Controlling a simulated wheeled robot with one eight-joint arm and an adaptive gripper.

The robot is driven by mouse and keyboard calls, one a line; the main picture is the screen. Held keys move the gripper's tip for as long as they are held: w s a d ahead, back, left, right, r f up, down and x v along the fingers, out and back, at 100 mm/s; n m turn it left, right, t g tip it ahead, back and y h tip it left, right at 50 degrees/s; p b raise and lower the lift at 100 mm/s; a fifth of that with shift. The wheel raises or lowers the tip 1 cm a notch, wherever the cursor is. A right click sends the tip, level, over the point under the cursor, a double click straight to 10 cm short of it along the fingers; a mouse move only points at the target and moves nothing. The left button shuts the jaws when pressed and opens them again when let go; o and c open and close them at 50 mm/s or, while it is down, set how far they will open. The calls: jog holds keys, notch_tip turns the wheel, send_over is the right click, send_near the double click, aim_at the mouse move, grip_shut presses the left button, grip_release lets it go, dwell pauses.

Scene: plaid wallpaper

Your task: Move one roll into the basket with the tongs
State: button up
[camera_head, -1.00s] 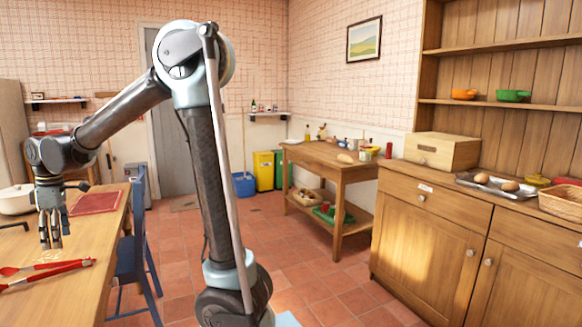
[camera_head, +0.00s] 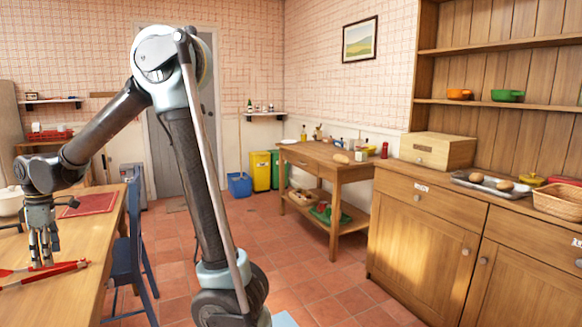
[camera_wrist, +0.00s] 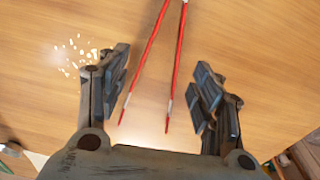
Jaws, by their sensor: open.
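Red tongs (camera_head: 45,274) lie on the wooden table at the left. In the wrist view the tongs (camera_wrist: 150,65) lie with their two arms spread, between my open fingers. My gripper (camera_head: 42,262) is open and points down just over the tongs; it also shows in the wrist view (camera_wrist: 165,95). I cannot tell whether it touches them. Two rolls (camera_head: 504,186) lie on a metal tray (camera_head: 482,192) on the cabinet at the right. The wicker basket (camera_head: 557,207) stands right of the tray, partly cut by the picture edge.
The table (camera_head: 60,305) also bears a red board (camera_head: 90,205) and a white pot (camera_head: 10,201). A blue chair (camera_head: 135,255) stands against its right side. A wooden box (camera_head: 437,150) sits left of the tray.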

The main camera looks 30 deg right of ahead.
jog(key=shift+a+f, duration=0.15)
jog(key=shift+f, duration=1.05)
jog(key=shift+a+f, duration=0.1)
jog(key=shift+f, duration=1.05)
jog(key=c, duration=0.7)
jog(key=shift+r, duration=0.1)
notch_tip(320, 180, up, 12)
